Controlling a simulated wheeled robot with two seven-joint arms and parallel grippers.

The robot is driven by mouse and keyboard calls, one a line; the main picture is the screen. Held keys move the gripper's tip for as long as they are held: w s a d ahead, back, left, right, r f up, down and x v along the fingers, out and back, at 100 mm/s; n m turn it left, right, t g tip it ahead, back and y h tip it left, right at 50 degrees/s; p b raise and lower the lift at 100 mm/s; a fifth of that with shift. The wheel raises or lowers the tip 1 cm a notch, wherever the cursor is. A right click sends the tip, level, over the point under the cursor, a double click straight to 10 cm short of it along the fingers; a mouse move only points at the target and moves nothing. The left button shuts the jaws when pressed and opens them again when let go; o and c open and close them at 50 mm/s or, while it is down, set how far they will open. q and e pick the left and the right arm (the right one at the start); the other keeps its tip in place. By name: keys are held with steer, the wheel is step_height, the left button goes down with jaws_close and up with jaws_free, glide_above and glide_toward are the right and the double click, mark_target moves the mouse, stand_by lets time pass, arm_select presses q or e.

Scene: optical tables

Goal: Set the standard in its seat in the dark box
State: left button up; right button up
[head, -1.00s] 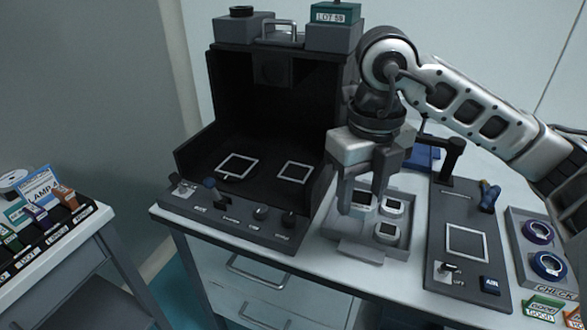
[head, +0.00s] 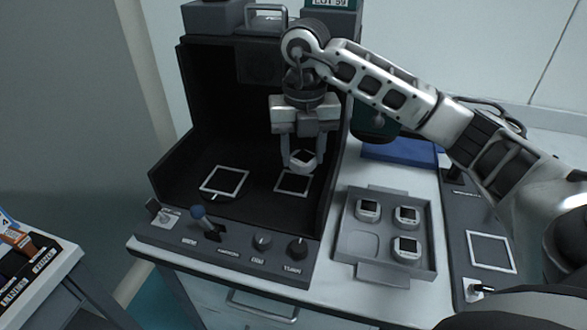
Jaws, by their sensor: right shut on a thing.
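The dark box (head: 165,186) stands open at the front, with two white-outlined square seats on its floor. The left seat (head: 224,182) is empty on a round dark disc. The right seat (head: 292,183) lies under my right gripper (head: 302,164). That gripper is shut on a small whitish standard (head: 302,160) with a dark square face. It holds the standard tilted, just above the back of the right seat; I cannot tell if they touch. My left gripper is not in view.
A grey tray (head: 369,272) right of the box holds three similar pieces and one empty pocket at front left. A panel with a white square (head: 490,251) lies farther right.

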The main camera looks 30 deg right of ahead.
glide_above(294, 183)
step_height(294, 183, down, 4)
steer(key=shift+s+f, duration=0.1)
steer(key=shift+f, duration=1.65)
